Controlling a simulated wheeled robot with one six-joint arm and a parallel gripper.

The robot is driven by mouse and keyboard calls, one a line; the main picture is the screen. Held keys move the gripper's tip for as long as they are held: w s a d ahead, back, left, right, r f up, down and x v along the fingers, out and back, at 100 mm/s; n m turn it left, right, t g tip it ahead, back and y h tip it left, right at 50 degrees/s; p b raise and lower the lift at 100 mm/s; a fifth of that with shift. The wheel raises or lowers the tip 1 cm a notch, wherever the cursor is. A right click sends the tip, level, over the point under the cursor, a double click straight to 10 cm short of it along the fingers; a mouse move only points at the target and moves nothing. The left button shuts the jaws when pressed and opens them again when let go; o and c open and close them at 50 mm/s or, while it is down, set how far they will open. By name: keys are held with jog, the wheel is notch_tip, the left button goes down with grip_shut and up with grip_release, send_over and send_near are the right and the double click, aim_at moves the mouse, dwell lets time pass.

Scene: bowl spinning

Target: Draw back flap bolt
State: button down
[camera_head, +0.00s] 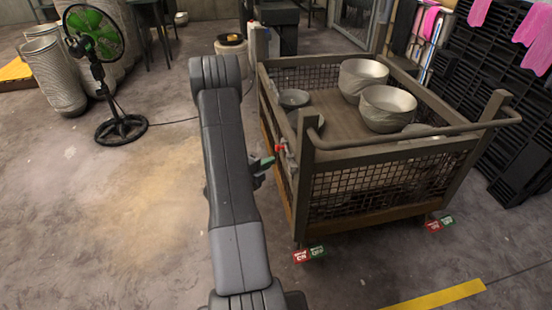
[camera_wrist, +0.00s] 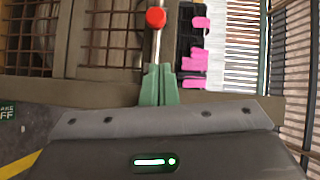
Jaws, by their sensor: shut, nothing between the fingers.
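The flap bolt shows as a red knob (camera_wrist: 155,17) on a thin bright metal rod in the wrist view. It also shows as a small red and metal part (camera_head: 281,150) at the near left corner of the mesh cart in the head view. My gripper (camera_wrist: 159,68) has green fingers, shut and empty. Its tips lie below the knob, close to the rod's lower end in the picture; I cannot tell whether they touch it. In the head view my gripper (camera_head: 268,162) is just left of the bolt, partly hidden behind my arm.
The mesh cart (camera_head: 385,143) holds several grey bowls (camera_head: 388,108). Red and green brake pedals (camera_head: 308,254) are at its base. Black crates (camera_head: 500,80) with pink gloves (camera_head: 478,12) stand at right. A fan (camera_head: 97,75) stands at left. The floor left of my arm is clear.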

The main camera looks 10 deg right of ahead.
jog(key=v, duration=0.7)
jog(key=shift+a+p, duration=0.3)
jog(key=shift+p, duration=0.15)
